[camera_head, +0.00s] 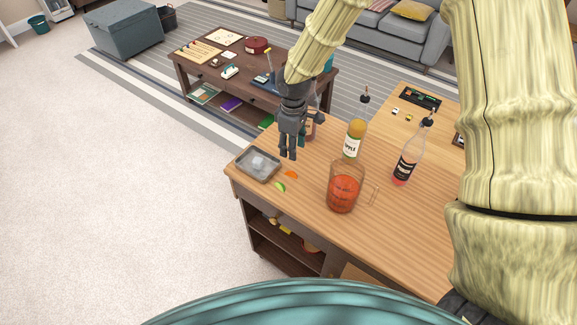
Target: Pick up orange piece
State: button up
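The orange piece (291,175) is a small orange wedge lying on the wooden bar top (315,165), near its left front edge. A green lime piece (280,187) lies just below and left of it. My gripper (288,156) is dark grey and points down above the bar top, a little above the orange piece in the picture. It appears apart from the piece. Its fingers look close together, and I cannot tell whether there is a gap between the tips. Nothing is visibly held.
A grey tray (243,168) with ice stands left of the gripper. A glass pitcher (331,190) with red liquid stands to the right. An apple juice bottle (351,143) and a clear bottle (409,160) stand behind. A coffee table (188,66) is farther back.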

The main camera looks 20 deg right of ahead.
aim_at(292, 171)
jog(key=shift+s+f+p, duration=0.45)
jog(key=shift+s+f, duration=0.1)
jog(key=shift+f, duration=0.35)
jog(key=shift+s+f, duration=0.1)
jog(key=shift+f, duration=0.25)
jog(key=shift+w+f+p, duration=0.15)
jog(key=shift+w+f, duration=0.1)
jog(key=shift+f, duration=0.35)
jog(key=shift+w+f+p, duration=0.15)
jog(key=shift+w+f, duration=0.1)
jog(key=shift+f, duration=0.35)
jog(key=shift+s, duration=0.35)
jog(key=shift+s+a+f+p, duration=0.1)
jog(key=shift+f+p, duration=0.1)
jog(key=shift+p, duration=0.25)
jog(key=shift+a+f+p, duration=0.1)
jog(key=shift+f+p, duration=0.9)
jog(key=shift+f, duration=1.35)
jog(key=shift+c, duration=0.3)
